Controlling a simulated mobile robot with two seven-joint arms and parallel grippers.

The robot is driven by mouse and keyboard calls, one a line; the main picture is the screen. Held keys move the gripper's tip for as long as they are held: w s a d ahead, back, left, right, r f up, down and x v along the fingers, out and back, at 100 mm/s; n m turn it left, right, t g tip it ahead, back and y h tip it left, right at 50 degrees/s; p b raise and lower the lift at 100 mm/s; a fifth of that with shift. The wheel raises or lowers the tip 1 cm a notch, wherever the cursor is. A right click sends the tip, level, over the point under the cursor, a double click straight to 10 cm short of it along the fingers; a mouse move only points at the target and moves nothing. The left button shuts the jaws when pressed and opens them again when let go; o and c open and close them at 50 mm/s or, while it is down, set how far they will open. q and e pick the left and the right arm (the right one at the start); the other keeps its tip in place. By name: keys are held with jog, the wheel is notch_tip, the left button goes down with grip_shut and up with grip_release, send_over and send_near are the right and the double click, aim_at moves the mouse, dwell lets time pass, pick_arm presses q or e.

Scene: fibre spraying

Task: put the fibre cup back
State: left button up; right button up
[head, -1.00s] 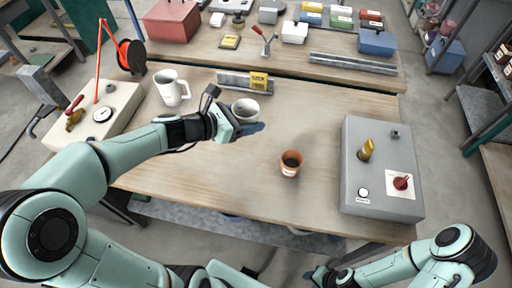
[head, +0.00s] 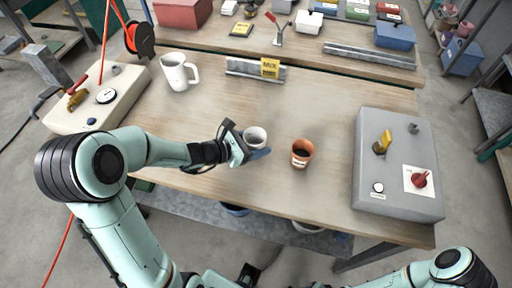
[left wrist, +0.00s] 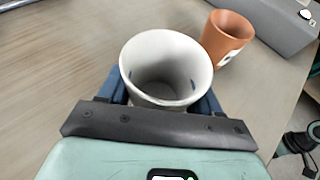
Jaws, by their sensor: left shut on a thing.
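My left gripper (head: 247,146) is shut on a white cup (head: 255,137), with a finger on each side of it. The cup is upright and its open mouth faces up. In the left wrist view the cup (left wrist: 165,65) looks empty, apart from small dark marks inside. An orange-brown cup (head: 302,154) with a label stands on the table (head: 270,195) just right of the held cup, with a small gap between them. It also shows in the left wrist view (left wrist: 227,38). Whether the held cup touches the table is unclear. My right gripper is out of view.
A grey box (head: 395,195) with a yellow lever and a red knob stands at the right. A cream box (head: 100,100) with a dial stands at the left. A white mug (head: 176,72) and a metal rail with a yellow MIX tag (head: 270,68) are behind. The table's middle is clear.

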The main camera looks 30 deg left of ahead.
pick_arm(q)
jog(key=shift+f, duration=1)
jog(key=shift+f+b, duration=0.25)
jog(key=shift+b, duration=0.1)
jog(key=o, duration=1.1)
jog(key=shift+r, duration=0.15)
jog(key=shift+r+p, duration=0.25)
jog(key=shift+p, duration=0.1)
jog(key=v, duration=1.1)
jog(key=shift+s+a, duration=0.25)
jog(key=shift+s, duration=0.15)
jog(key=shift+s, duration=0.1)
